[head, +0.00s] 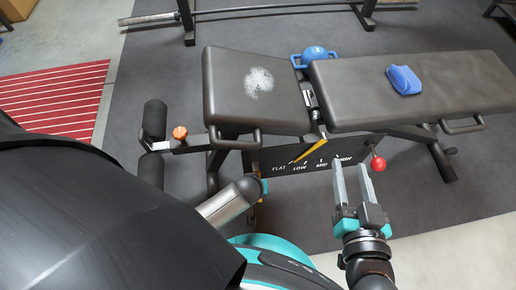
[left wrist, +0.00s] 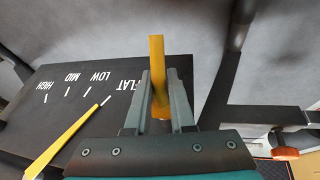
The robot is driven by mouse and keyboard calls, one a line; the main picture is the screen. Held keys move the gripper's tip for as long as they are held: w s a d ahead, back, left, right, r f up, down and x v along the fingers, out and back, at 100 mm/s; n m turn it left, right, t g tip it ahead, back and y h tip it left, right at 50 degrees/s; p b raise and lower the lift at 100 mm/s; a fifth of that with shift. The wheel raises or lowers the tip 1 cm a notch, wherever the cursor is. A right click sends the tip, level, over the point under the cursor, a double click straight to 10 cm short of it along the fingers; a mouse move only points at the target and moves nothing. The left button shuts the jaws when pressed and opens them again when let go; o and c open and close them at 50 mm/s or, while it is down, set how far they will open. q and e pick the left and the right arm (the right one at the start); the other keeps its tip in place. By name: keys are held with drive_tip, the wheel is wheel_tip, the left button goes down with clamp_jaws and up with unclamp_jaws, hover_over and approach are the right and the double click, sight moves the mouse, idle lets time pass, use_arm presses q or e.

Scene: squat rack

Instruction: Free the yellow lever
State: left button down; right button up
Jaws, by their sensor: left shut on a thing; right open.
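A yellow bar (left wrist: 157,55), apparently the yellow lever, stands between the fingers of my left gripper (left wrist: 160,80) in the left wrist view, and the fingers are shut on it. In the head view my left arm hides most of that gripper and the bar. A thin yellow pointer (head: 309,151) lies on the black panel (head: 280,161), its tip at the FLAT mark; it also shows in the left wrist view (left wrist: 62,139). My right gripper (head: 350,168) is open and empty, in front of the panel's right end and left of a red ball knob (head: 378,164).
A blue kettlebell (head: 315,55) sits at the gap between the bench's pads, and a blue folded cloth (head: 404,80) lies on the long pad (head: 455,85). The short pad (head: 225,85) bears a white patch. An orange knob (head: 180,133) is at left. Floor at right is clear.

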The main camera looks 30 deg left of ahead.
idle(0.9)
use_arm(q)
drive_tip(key=shift+s+r+g+p, duration=0.1)
drive_tip(key=shift+g+p, duration=0.2)
drive_tip(key=shift+p, duration=0.4)
drive_tip(key=shift+g+h+p, duration=0.3)
drive_tip(key=shift+h+p, duration=0.1)
drive_tip(key=shift+p, duration=0.1)
drive_tip(key=shift+r+p, duration=0.15)
drive_tip(key=shift+p, duration=0.3)
drive_tip(key=shift+s+d+g+h+p, duration=0.1)
drive_tip(key=shift+g+h+p, duration=0.3)
drive_tip(key=shift+g, duration=0.2)
use_arm(e)
drive_tip(key=s+d+f+g+h, duration=0.2)
drive_tip(key=s+d+g+h, duration=0.1)
drive_tip(key=d+g, duration=0.4)
drive_tip(key=shift+d+h, duration=0.15)
drive_tip(key=shift+h, duration=0.25)
use_arm(q)
drive_tip(key=c, duration=0.8)
unclamp_jaws()
drive_tip(key=shift+r, duration=0.1)
drive_tip(key=shift+o, duration=0.2)
drive_tip(key=shift+r, duration=0.1)
